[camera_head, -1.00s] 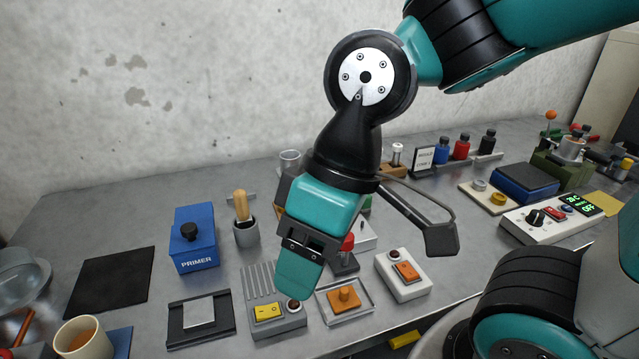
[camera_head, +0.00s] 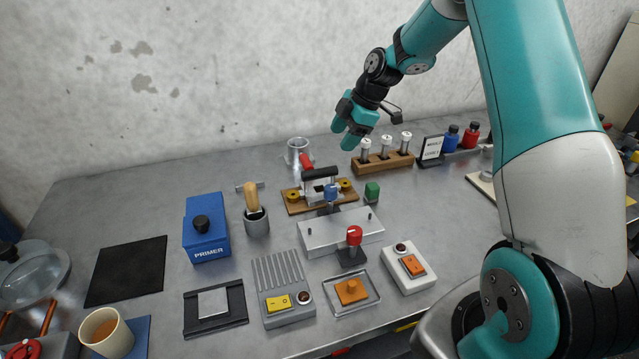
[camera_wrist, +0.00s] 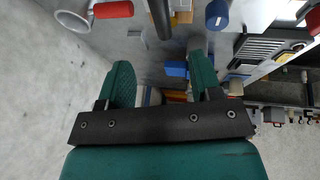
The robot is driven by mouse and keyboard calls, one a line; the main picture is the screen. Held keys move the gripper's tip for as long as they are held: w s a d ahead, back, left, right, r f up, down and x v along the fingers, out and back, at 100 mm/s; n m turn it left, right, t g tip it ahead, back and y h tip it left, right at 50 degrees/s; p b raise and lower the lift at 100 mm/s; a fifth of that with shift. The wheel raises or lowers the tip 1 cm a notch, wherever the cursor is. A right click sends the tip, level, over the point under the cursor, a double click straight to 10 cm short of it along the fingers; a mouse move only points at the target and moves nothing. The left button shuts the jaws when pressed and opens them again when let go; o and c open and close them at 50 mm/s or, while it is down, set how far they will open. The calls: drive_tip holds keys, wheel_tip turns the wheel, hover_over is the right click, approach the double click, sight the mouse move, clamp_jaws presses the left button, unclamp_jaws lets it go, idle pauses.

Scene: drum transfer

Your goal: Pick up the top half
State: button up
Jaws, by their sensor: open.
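No part is plainly marked as the top half. The likeliest is a metal block with a black bar handle (camera_head: 320,174), seated between two brass knobs on a wooden base (camera_head: 294,207) near the middle of the bench. A dark bar (camera_wrist: 160,18) at the top of the wrist view may be this handle. My gripper (camera_head: 350,137) is open and empty, in the air above and behind the block, to its right. Its two green fingers also show apart in the wrist view (camera_wrist: 161,85), with nothing held between them.
Blue and green knobs (camera_head: 372,191) and a grey plate (camera_head: 340,233) are in front. A blue primer box (camera_head: 205,232) stands left.

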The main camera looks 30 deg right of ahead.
sight(322, 170)
drive_tip(key=p+x, duration=0.2)
drive_tip(key=x, duration=0.6)
drive_tip(key=shift+a+f, duration=0.2)
drive_tip(key=shift+f, duration=0.05)
drive_tip(key=p+x, duration=0.3)
drive_tip(key=x, duration=0.1)
drive_tip(key=shift+w+a+f, duration=0.2)
drive_tip(key=shift+a+f, duration=0.05)
drive_tip(key=shift+f, duration=0.3)
drive_tip(key=shift+f+b, duration=0.2)
drive_tip(key=shift+b, duration=0.25)
clamp_jaws()
